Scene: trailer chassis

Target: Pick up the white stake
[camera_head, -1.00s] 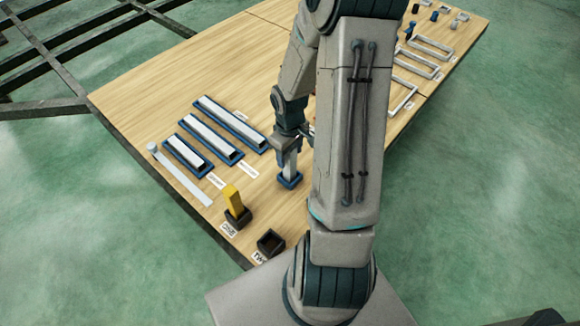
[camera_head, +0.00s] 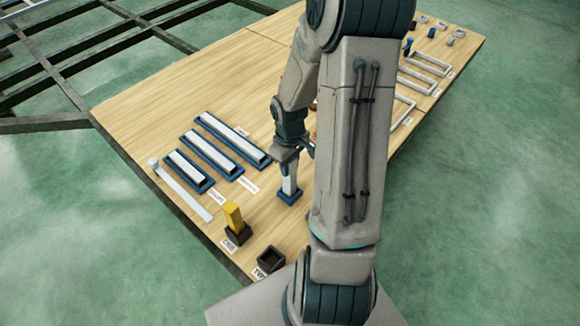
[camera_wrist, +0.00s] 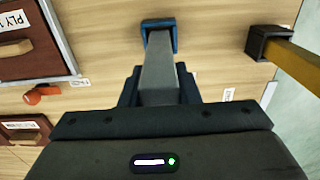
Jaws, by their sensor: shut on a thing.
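The white stake (camera_head: 288,178) stands upright at its blue square base (camera_head: 289,195) on the wooden table. My gripper (camera_head: 286,158) is above the base, shut on the upper part of the stake. In the wrist view the stake (camera_wrist: 158,72) runs from between my gripper's dark fingers (camera_wrist: 160,92) to the blue base (camera_wrist: 158,26). Whether its lower end is still seated in the base cannot be told clearly.
A yellow stake (camera_head: 234,216) stands in a black holder (camera_head: 238,235), beside an empty black holder (camera_head: 270,259). Several white bars in blue trays (camera_head: 188,172) lie to the left. A flat white strip (camera_head: 182,190) lies near the edge. My arm hides the table's middle right.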

